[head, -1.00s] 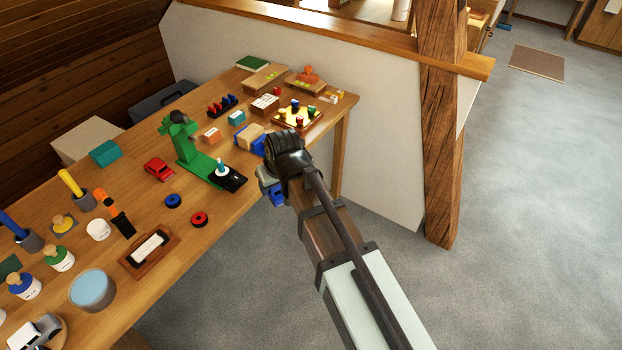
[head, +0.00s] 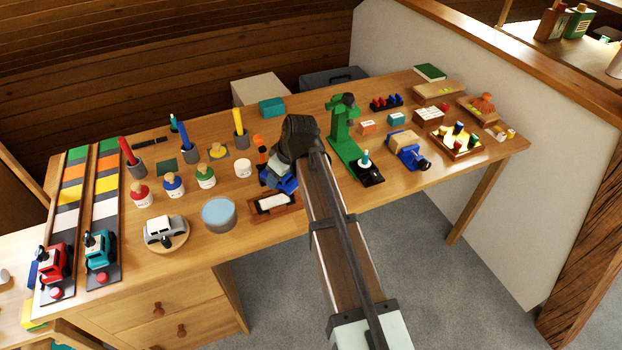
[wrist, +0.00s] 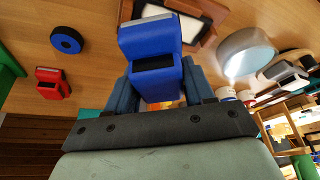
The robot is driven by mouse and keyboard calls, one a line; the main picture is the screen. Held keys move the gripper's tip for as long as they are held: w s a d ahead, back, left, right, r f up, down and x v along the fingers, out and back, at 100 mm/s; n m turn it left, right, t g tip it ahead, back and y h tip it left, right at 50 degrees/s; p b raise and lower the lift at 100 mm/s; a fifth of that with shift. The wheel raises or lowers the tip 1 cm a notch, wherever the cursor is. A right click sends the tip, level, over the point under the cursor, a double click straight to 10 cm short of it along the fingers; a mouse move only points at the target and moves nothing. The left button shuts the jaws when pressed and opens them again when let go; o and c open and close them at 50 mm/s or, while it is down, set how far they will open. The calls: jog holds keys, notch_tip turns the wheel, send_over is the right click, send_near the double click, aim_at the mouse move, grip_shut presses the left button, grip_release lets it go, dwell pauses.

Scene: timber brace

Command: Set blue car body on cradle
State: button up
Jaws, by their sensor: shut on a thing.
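My gripper (wrist: 158,92) is shut on the blue car body (wrist: 150,58) and holds it by its sides, with its windowed end toward the wrist camera. In the head view the blue car body (head: 284,184) shows below my wrist, above the table near the wooden tray with a white pad (head: 272,202). My wrist hides part of it. A round wooden stand (head: 183,243) bears a grey-and-white car (head: 165,230) at the front edge, left of my gripper. I cannot tell for certain which piece is the cradle.
A light-blue-topped round tin (head: 219,213) stands between the stand and my gripper. Several stampers and pen holders stand behind it. A green press (head: 342,130) and a blue vise (head: 408,156) are to the right. Two striped tracks (head: 85,205) with toy trucks lie far left.

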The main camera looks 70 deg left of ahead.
aim_at(275, 201)
jog(key=n, duration=0.1)
jog(key=a+n, duration=0.1)
jog(key=shift+s+r+n+g+h, duration=0.15)
jog(key=shift+s+n+g+h, duration=0.15)
jog(key=shift+s+g, duration=0.1)
jog(key=n, duration=0.2)
jog(key=shift+s+a+r+n+g+h, duration=0.1)
jog(key=shift+s+n+g+h, duration=0.2)
jog(key=shift+h, duration=0.1)
jog(key=n, duration=0.2)
jog(key=n+h, duration=0.1)
jog(key=shift+s+d+r+n+g, duration=0.15)
jog(key=shift+s+d+n+g, duration=0.15)
jog(key=shift+s+d+n, duration=0.1)
jog(key=shift+d+n+h, duration=0.2)
jog(key=shift+n+h, duration=0.15)
jog(key=shift+n, duration=0.4)
jog(key=shift+d+n+h, duration=0.15)
jog(key=shift+n+h, duration=0.2)
jog(key=shift+n, duration=0.4)
jog(key=shift+f, duration=3.4)
jog(key=shift+d+f, duration=0.1)
